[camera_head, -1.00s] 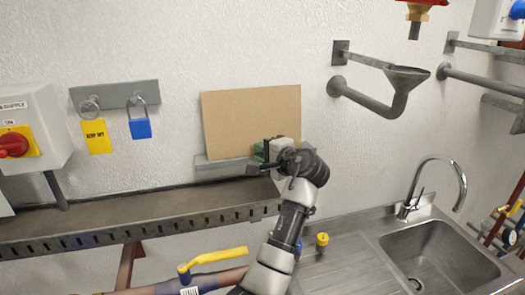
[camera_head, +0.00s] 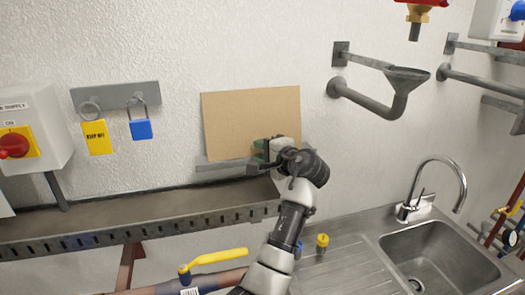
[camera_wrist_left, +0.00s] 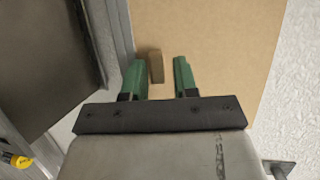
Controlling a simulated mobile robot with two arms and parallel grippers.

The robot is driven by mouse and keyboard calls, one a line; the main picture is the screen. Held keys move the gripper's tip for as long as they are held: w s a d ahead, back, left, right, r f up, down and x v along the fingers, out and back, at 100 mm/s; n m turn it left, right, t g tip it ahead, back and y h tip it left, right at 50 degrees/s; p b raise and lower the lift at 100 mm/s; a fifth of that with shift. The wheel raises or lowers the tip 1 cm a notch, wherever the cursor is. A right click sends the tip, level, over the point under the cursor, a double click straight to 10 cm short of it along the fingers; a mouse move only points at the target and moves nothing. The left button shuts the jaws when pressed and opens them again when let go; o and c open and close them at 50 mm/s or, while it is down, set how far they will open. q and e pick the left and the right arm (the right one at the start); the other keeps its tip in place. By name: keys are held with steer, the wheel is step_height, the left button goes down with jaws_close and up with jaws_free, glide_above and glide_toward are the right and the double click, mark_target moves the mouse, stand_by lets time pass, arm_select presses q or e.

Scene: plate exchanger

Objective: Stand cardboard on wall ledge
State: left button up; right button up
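The cardboard (camera_head: 250,120) is a tan rectangular sheet standing upright on the grey wall ledge (camera_head: 222,164), close against the white wall. My left gripper (camera_head: 262,153) is in front of its lower right part, just above the ledge. In the left wrist view, the green fingers (camera_wrist_left: 159,78) are spread, with the cardboard (camera_wrist_left: 215,45) filling the view beyond them. A small brown block (camera_wrist_left: 155,66) on the cardboard's face lies between the fingertips, with a visible gap on the right finger's side. My right gripper is not in view.
Below the ledge runs a slotted metal shelf (camera_head: 140,208). Left are a switch box (camera_head: 38,130) and a rack with a blue padlock (camera_head: 140,128). A pipe funnel (camera_head: 405,78) is on the wall at right, above the sink (camera_head: 440,255). A yellow-handled valve (camera_head: 215,257) is in front.

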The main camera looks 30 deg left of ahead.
arm_select(q)
steer(key=shift+d+f+b, duration=0.45)
steer(key=shift+f, duration=0.35)
steer(key=r+b+v, duration=0.1)
steer(key=b+v, duration=0.2)
steer(key=v, duration=0.7)
steer(key=shift+s+a+r, duration=0.15)
steer(key=shift+a+r, duration=0.05)
steer(key=shift+a, duration=0.05)
steer(key=shift+d+r, duration=0.15)
steer(key=shift+d, duration=0.1)
steer(key=shift+a, duration=0.15)
